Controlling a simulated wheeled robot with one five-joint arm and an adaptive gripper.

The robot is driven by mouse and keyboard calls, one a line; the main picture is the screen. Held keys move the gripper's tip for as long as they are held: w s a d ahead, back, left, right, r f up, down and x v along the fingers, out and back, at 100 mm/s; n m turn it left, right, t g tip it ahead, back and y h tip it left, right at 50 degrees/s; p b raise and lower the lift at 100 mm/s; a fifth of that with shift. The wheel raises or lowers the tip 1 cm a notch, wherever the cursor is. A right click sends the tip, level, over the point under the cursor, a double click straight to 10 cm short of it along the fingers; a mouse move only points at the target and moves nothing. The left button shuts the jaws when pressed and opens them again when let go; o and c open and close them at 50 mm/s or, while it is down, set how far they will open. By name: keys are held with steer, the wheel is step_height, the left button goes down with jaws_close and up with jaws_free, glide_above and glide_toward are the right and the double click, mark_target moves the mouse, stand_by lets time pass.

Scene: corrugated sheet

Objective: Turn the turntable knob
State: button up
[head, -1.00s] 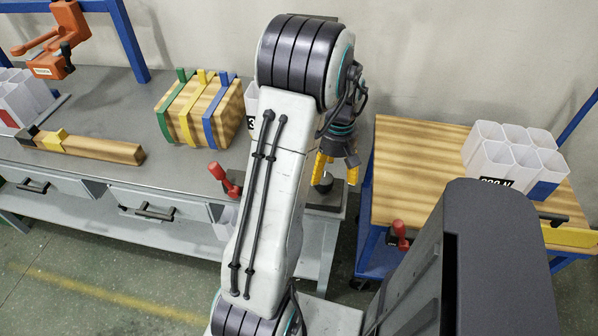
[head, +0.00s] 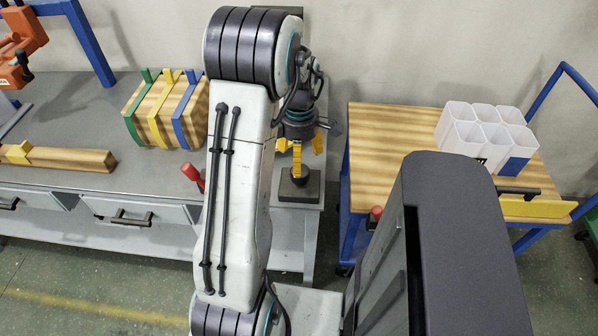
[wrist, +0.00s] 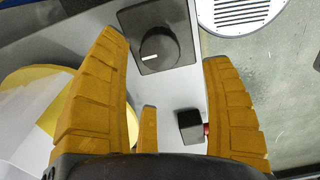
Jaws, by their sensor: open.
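The turntable knob (wrist: 159,48) is a round black knob with a white mark, set on a dark square plate (wrist: 180,66) at the top of the wrist view. In the head view the knob (head: 299,177) sits on its plate at the end of the grey bench, below my gripper (head: 300,150). In the wrist view my gripper (wrist: 162,55) has its yellow fingers spread wide, with nothing between them. The knob appears beyond the fingers, between the tips. I cannot tell the exact gap between fingertips and knob.
A strapped wooden block (head: 165,112) and a long wooden bar (head: 75,160) lie on the bench to the left. A red handle (head: 192,173) shows beside my arm. A wooden-topped cart (head: 385,135) with white bins (head: 487,128) stands to the right.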

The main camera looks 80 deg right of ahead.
mark_target(305, 176)
steer(key=shift+f, duration=3.35)
steer(key=shift+o, duration=0.2)
steer(key=c, duration=1.2)
